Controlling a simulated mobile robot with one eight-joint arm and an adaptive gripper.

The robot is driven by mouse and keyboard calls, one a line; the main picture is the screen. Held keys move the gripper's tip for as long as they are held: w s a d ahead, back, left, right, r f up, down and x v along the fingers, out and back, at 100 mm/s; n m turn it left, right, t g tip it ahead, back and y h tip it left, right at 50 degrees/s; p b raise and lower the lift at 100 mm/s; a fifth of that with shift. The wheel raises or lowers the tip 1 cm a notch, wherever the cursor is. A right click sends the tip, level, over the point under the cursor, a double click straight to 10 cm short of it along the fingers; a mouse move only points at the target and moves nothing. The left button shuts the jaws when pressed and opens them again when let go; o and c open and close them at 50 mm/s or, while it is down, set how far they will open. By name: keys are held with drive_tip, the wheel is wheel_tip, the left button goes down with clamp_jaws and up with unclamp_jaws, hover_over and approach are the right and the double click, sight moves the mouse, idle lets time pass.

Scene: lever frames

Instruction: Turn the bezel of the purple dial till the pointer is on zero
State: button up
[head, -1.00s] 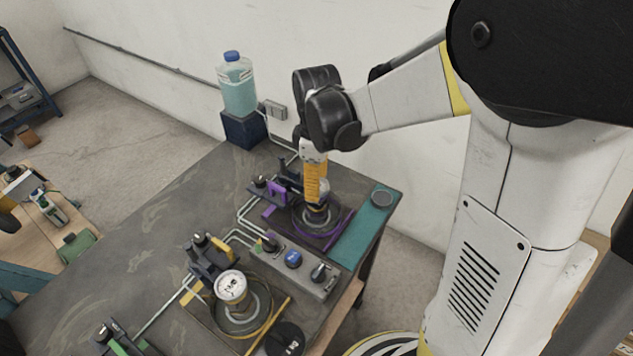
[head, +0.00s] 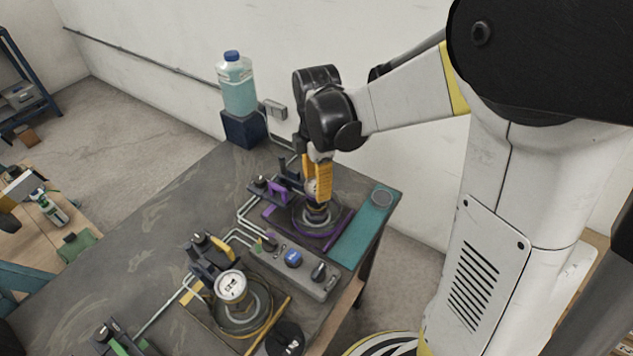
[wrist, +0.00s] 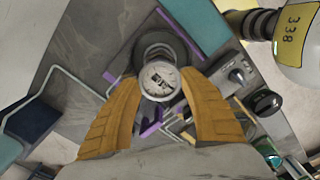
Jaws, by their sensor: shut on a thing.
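The purple dial (wrist: 160,79) shows in the wrist view as a round white-faced gauge on a dark round base with purple parts beside it. My gripper (wrist: 161,90) is shut on its rim, with one orange finger on each side. The pointer on the dial face is too small to read. In the head view my gripper (head: 317,188) reaches down from above onto the purple station, and its fingers hide most of the dial. A purple lever (head: 278,192) stands just left of it.
A second white gauge (head: 231,287) with yellow parts stands nearer on the bench. A control box with a blue knob (head: 293,259) lies between the stations. A teal mat (head: 362,228) is on the right, and a bottle (head: 237,85) on a dark block stands behind.

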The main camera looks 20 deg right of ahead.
idle(0.4)
drive_tip(key=o, duration=1.2)
drive_tip(key=shift+r, duration=0.1)
wheel_tip(320, 180, up, 12)
drive_tip(key=shift+f, duration=0.1)
